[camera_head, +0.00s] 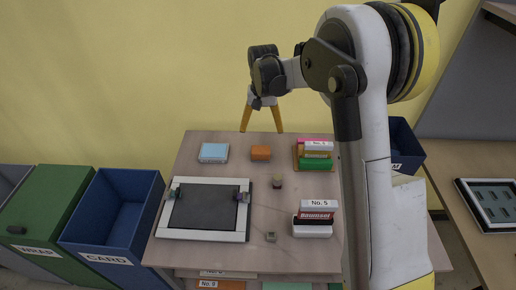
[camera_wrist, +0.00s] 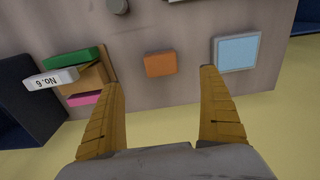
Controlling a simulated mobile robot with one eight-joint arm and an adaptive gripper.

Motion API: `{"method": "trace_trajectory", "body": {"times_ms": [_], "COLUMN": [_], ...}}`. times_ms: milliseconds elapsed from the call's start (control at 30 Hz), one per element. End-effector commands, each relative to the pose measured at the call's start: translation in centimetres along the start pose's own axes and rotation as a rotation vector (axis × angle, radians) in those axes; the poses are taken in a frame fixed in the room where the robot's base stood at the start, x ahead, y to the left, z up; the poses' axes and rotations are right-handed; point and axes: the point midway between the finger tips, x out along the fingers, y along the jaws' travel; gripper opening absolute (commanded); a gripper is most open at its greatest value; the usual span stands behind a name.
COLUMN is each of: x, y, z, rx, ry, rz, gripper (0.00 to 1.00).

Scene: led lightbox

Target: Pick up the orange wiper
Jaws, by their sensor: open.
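The orange wiper seems to be the small orange block (camera_head: 261,153) lying flat near the far edge of the wooden table (camera_head: 180,255). In the wrist view the orange block (camera_wrist: 160,64) lies ahead of my fingers, roughly midway between them sideways. My gripper (camera_head: 262,128) is open and empty, raised beyond the table's far edge. In the wrist view its two yellow fingers (camera_wrist: 160,80) are spread wide, with floor and table edge showing between them. Nothing touches the orange block.
A light-blue pad (camera_head: 214,152) lies left of the orange block. A tray with pink, white and green boxes (camera_head: 316,163) stands right. A framed dark panel (camera_head: 203,209), a small cylinder (camera_head: 277,181) and stacked boxes (camera_head: 313,218) are nearer. Blue bin (camera_head: 112,219) stands left.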

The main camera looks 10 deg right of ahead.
Motion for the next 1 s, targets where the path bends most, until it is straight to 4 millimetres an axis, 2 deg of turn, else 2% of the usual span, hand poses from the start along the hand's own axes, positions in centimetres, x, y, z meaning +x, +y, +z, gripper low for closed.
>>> {"method": "trace_trajectory", "body": {"times_ms": [33, 167, 267, 500, 667, 900, 1000], "x": [0.9, 2.2, 3.2, 7.1, 8.4, 12.1, 13.0], "y": [-0.1, -0.3, -0.3, -0.2, -0.2, -0.1, -0.1], "z": [-0.4, -0.8, -0.8, -0.8, -0.8, -1.0, -1.0], "rx": [0.005, 0.013, 0.014, 0.013, 0.013, 0.013, 0.013], "ry": [-0.011, -0.027, -0.029, -0.028, -0.028, -0.028, -0.027], "rz": [0.003, 0.008, 0.009, 0.008, 0.008, 0.008, 0.008], "gripper": [0.90, 0.90, 0.90, 0.90, 0.90, 0.90, 0.90]}}
